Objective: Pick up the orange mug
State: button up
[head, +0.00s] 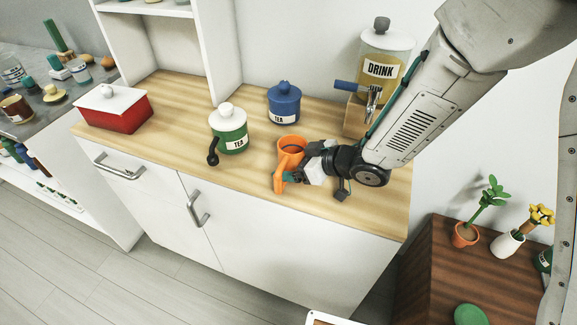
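The orange mug (291,144) is on the wooden counter top, near its front edge, in the head view. It looks upright, with its open top showing and its handle side toward the front. My gripper (291,176) comes in from the right, with its fingertips at the mug's handle side. The fingers are small and partly hidden. I cannot tell whether they are open or closed on the handle. I also cannot tell whether the mug rests on the counter or is slightly raised.
A green tea canister (229,132) with a black ladle-like item by it stands left of the mug. A blue tea canister (284,104) stands behind. A drink dispenser (381,72) is behind my arm. A red box (114,110) is at the far left. The wooden counter (175,125) has free room.

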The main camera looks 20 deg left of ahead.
jog(key=c, duration=1.3)
jog(key=shift+o, duration=0.2)
jog(key=shift+r, duration=0.1)
